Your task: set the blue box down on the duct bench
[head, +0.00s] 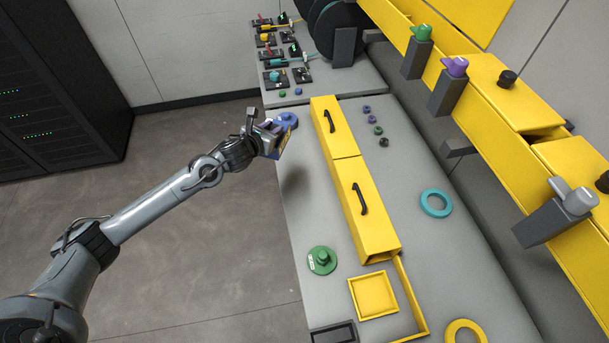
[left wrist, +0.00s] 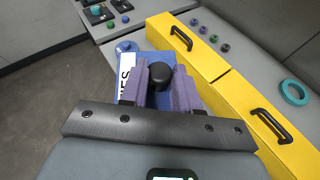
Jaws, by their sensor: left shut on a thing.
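In the head view, the box (head: 284,141) shows small at the end of my left arm. My left gripper (head: 272,132) is shut on it; its purple fingers (left wrist: 160,92) stand either side of a black knob. The box is held near the left edge of the grey duct bench (head: 300,215), beside the yellow duct; I cannot tell its exact height. My right gripper is out of view.
Yellow duct covers with black handles (head: 361,205) run along the bench. A green round piece (head: 321,260), a yellow square tray (head: 372,309) and a teal ring (head: 436,203) lie on it. Small parts (head: 274,76) stand at the far end.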

